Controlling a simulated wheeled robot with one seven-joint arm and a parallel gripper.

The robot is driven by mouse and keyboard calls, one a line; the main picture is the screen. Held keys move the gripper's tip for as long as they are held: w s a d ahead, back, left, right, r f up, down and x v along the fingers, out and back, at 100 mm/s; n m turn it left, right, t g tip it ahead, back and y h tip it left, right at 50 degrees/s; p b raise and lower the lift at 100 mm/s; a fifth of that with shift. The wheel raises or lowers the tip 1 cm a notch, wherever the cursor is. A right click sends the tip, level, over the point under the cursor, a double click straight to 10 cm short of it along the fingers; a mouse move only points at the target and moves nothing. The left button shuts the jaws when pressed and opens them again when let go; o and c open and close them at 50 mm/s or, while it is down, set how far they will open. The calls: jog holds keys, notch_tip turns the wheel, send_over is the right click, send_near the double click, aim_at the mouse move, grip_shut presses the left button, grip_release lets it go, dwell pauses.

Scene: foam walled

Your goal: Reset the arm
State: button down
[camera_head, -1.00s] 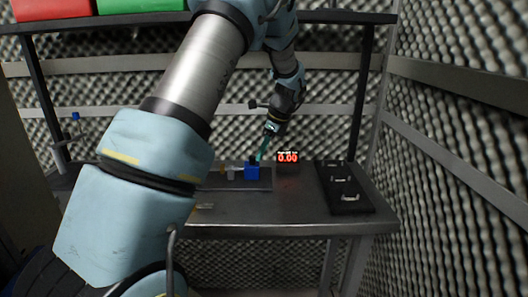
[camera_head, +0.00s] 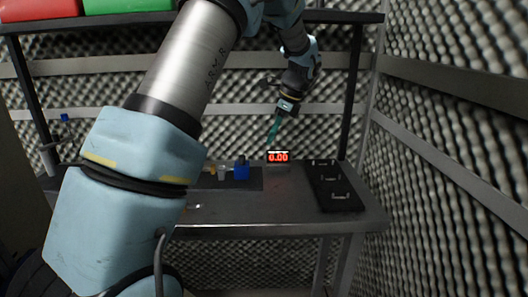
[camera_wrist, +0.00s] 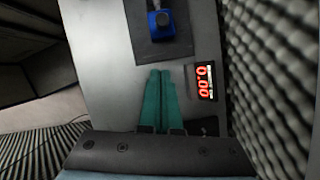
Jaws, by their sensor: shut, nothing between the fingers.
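My gripper (camera_head: 272,130) has teal fingers and hangs in the air above the back of the metal table (camera_head: 250,213), just above and left of the red digital display. In the wrist view my gripper (camera_wrist: 159,75) has its two fingers side by side, touching, with nothing between them. My arm reaches across the left and top of the head view and hides part of the table's left side.
A display (camera_head: 278,157) reading 0.00 stands at the table's back. A blue object (camera_head: 241,170) and small items sit on a dark mat (camera_head: 254,184) left of it. A black tray (camera_head: 343,203) lies right. A shelf holds red (camera_head: 38,10) and green (camera_head: 125,5) boxes. Foam walls enclose the place.

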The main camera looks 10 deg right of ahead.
jog(key=s+a+f+n+h, duration=0.2)
jog(key=s+a+n, duration=0.8)
jog(key=a+n, duration=0.1)
jog(key=s+a+f+n+h, duration=0.2)
jog(key=s+a+f+n, duration=0.1)
jog(key=s+a+n, duration=0.7)
jog(key=a+n, duration=0.1)
jog(key=a, duration=0.3)
jog(key=shift+f, duration=0.15)
